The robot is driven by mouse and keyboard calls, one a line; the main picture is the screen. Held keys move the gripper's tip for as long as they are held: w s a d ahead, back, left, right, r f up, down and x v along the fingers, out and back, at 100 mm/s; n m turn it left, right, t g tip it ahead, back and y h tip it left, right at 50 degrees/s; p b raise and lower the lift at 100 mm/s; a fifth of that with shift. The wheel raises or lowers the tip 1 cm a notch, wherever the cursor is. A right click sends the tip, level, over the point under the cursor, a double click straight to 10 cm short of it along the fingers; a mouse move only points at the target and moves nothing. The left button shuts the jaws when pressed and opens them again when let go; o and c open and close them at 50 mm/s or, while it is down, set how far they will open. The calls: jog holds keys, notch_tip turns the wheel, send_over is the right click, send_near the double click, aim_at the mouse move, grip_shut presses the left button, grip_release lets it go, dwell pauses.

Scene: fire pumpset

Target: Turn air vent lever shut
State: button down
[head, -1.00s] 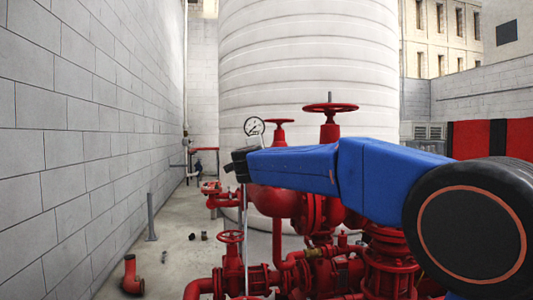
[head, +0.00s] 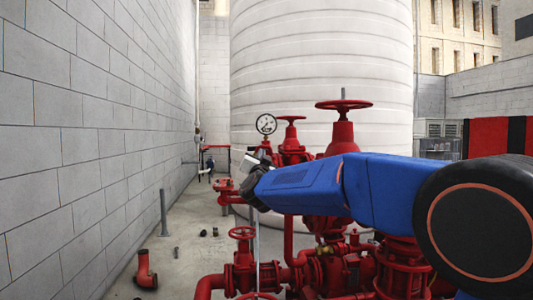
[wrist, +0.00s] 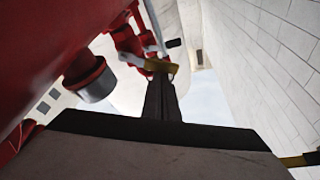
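In the wrist view, a small brass-coloured fitting (wrist: 158,66) with grey bar-like parts around it shows just past the tip of my gripper (wrist: 162,88). I cannot tell for sure which part is the air vent lever. My gripper's dark finger points up the picture at the fitting; whether it touches is unclear. The gap between the fingers is not visible. In the head view, my blue arm reaches left across the red pumpset, with its dark wrist end (head: 254,182) below the round pressure gauge (head: 266,124). The lever cannot be made out there.
Red handwheels (head: 343,104) and valves stand close around my arm. A large white tank (head: 320,60) rises behind. A block wall (head: 90,130) runs along the left, with open floor (head: 180,270) beside it. A red pipe elbow (head: 146,270) stands on that floor.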

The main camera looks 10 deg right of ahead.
jog(key=f+n+y, duration=0.1)
jog(key=n, duration=0.1)
jog(key=n+y, duration=0.1)
jog(key=n, duration=0.2)
jog(key=a+f+n+y, duration=0.1)
jog(key=n, duration=0.1)
jog(key=shift+a+f+t, duration=0.1)
jog(key=shift+f+t, duration=0.2)
jog(key=shift+f, duration=0.05)
jog(key=shift+n+y, duration=0.4)
